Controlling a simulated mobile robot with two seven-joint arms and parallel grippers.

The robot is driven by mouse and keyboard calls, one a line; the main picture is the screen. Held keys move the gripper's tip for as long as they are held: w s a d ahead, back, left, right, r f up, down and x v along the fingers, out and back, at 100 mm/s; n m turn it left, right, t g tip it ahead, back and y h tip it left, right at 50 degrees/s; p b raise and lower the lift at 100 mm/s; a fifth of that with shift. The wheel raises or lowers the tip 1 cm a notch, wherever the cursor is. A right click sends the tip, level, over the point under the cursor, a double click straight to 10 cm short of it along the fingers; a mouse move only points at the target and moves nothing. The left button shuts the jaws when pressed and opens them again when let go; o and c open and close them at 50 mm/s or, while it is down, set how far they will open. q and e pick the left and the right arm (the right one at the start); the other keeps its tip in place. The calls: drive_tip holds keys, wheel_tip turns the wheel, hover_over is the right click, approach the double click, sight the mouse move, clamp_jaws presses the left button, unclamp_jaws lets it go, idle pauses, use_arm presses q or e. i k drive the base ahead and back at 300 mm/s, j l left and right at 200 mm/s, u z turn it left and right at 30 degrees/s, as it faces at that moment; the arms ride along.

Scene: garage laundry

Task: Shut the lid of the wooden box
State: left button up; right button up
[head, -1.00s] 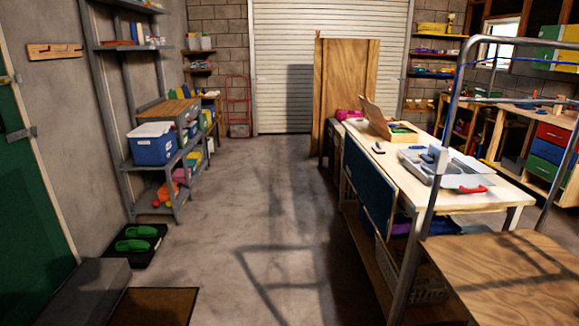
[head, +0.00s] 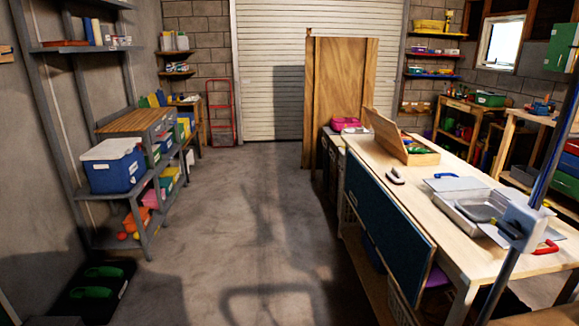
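The wooden box (head: 423,158) stands on the far part of the long light-wood workbench (head: 458,230), right of centre in the head view. Its lid (head: 384,132) is open, tilted up on the box's left side. Something green shows inside the box. Neither of my grippers is in view.
On the workbench lie a small dark-and-white tool (head: 395,177), a grey metal tray (head: 480,207) and a red-handled item (head: 546,247). A grey post crosses the right side. The concrete floor (head: 250,210) is clear left of the bench. A blue cooler (head: 113,166) sits on the left shelving.

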sight(388, 129)
drive_tip(key=i+j+z, duration=0.15)
drive_tip(key=i+z, duration=0.2)
drive_tip(key=i, duration=0.15)
drive_tip(key=i+j+z, duration=0.35)
drive_tip(key=i, duration=0.15)
drive_tip(key=i+j+z, duration=0.3)
drive_tip(key=i, duration=0.2)
drive_tip(key=i+j+z, duration=0.15)
drive_tip(key=z, duration=0.25)
drive_tip(key=i+j+z, duration=0.15)
drive_tip(key=z, duration=0.3)
drive_tip(key=i+j+z, duration=0.1)
drive_tip(key=j, duration=0.15)
drive_tip(key=i+j+z, duration=0.15)
drive_tip(key=j, duration=0.15)
drive_tip(key=j+z, duration=0.1)
drive_tip(key=j, duration=0.2)
drive_tip(key=i+j, duration=0.1)
drive_tip(key=j, duration=0.2)
drive_tip(key=i+j+z, duration=0.1)
drive_tip(key=j, duration=0.15)
drive_tip(key=i+j, duration=0.1)
drive_tip(key=j, duration=0.2)
